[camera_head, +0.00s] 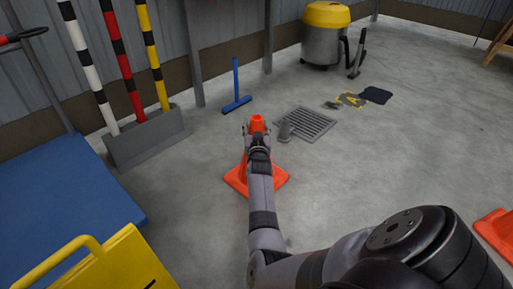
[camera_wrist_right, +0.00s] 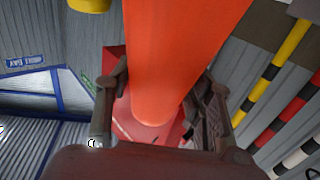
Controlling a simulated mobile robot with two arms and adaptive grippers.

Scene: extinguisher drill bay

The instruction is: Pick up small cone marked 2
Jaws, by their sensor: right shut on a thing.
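An orange cone (camera_head: 277,179) stands on the concrete floor in the middle of the head view, partly hidden behind my right arm. My right gripper (camera_head: 258,139) is at its upper part, just below the tip. In the right wrist view the cone (camera_wrist_right: 185,50) fills the space between the two fingers of the right gripper (camera_wrist_right: 163,95), which is shut on it. I cannot see a number on the cone. Another orange cone (camera_head: 497,231) is cut off at the right edge of the head view. My left gripper is not in view.
Striped poles stand in a grey block (camera_head: 148,140) at left, near a blue platform (camera_head: 60,190) and a yellow sign (camera_head: 115,265). A yellow-topped vacuum (camera_head: 324,42) stands behind.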

